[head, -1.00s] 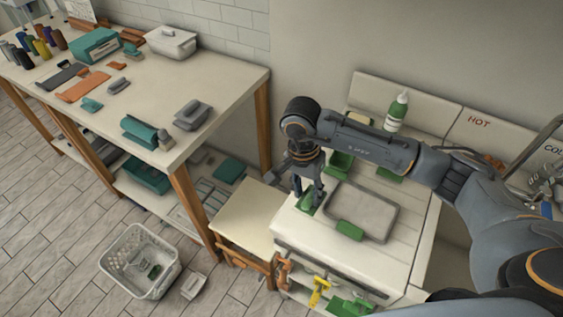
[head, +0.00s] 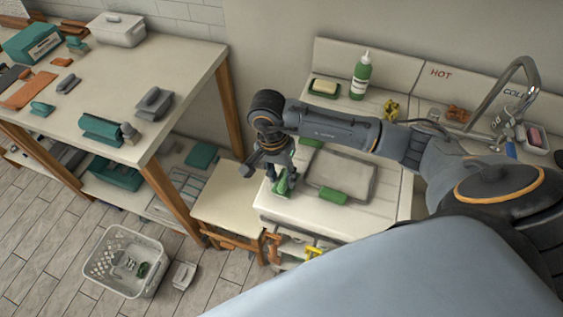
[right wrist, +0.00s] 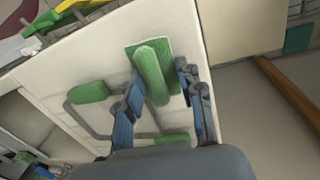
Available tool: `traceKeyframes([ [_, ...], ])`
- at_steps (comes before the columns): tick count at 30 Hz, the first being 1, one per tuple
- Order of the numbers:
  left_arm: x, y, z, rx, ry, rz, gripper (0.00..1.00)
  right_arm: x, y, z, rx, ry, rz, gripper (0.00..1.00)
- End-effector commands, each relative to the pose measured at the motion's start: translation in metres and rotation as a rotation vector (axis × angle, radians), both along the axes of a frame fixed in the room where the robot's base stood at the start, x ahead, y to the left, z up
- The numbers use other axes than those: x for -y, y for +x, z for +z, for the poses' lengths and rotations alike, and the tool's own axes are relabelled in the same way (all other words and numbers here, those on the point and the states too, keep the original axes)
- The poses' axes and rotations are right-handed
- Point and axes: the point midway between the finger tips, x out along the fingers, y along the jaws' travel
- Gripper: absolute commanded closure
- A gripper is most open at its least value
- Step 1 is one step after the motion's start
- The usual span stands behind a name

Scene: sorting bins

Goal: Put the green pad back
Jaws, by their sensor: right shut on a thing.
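The green pad (head: 283,186) has a flat base with a raised rounded grip, as the right wrist view (right wrist: 154,72) shows. It is at the left end of the white counter (head: 300,212). My right gripper (head: 282,179) reaches down over it. In the right wrist view its blue-grey fingers (right wrist: 160,84) stand on either side of the grip, shut on it. I cannot tell whether the pad still touches the counter. My left gripper is not in view.
A grey board with green grips (head: 345,172) lies just right of the pad. A green bottle (head: 361,76), soap dish (head: 325,88) and tap (head: 520,75) are behind. A wooden stool (head: 228,190) stands left, with a white basket (head: 125,262) on the floor and a workbench (head: 190,85) beyond.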

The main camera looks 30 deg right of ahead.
Motion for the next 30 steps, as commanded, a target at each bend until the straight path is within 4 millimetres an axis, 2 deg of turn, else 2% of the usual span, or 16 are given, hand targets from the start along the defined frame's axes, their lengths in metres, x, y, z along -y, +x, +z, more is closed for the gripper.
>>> traceKeyframes([
  [30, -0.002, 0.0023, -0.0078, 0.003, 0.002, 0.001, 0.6, 0.0002, 0.0001, -0.0016, 0.01, 0.006, -0.001, 0.88],
])
